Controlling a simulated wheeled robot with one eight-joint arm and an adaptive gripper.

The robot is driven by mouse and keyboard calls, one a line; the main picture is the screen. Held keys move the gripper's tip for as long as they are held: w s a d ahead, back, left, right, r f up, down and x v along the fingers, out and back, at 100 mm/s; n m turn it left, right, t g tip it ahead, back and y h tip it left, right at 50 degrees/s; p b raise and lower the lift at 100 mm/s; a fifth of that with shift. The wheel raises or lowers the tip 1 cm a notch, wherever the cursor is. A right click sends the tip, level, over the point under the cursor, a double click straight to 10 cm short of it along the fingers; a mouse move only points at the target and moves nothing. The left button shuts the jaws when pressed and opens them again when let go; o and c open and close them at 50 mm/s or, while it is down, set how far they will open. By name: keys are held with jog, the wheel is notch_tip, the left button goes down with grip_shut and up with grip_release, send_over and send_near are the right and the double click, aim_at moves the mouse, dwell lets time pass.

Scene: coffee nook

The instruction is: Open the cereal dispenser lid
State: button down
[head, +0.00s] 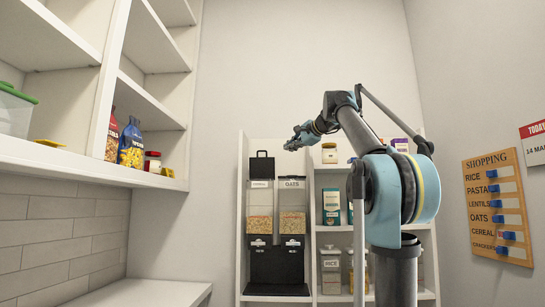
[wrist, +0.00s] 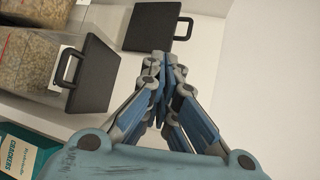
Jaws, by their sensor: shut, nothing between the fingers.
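The cereal dispenser has two clear hoppers on a black base (head: 276,266). The left hopper, labelled cereal (head: 260,212), has its black lid (head: 262,167) standing upright, its loop handle on top; this lid also shows in the wrist view (wrist: 152,24). The right hopper, labelled oats (head: 292,208), has its black lid lying flat on top, seen in the wrist view (wrist: 93,76) with its handle at the front side. My gripper (head: 291,145) is shut and empty, above the dispenser. In the wrist view its fingertips (wrist: 158,58) overlap the gap beside the cereal lid; contact cannot be told.
A white shelf unit (head: 309,200) holds the dispenser, with a crackers box (head: 331,207) and jars to its right. A tall white shelf with bags (head: 131,143) stands at the left. A shopping board (head: 497,207) hangs on the right wall.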

jog(key=d+r+n+t+y, duration=0.1)
jog(key=d+n+t+y, duration=0.1)
jog(key=d, duration=0.2)
jog(key=x, duration=1.9)
jog(key=shift+a, duration=0.4)
jog(key=shift+s, duration=0.1)
jog(key=s, duration=0.3)
jog(key=shift+s+f, duration=0.35)
jog(key=shift+s, duration=0.15)
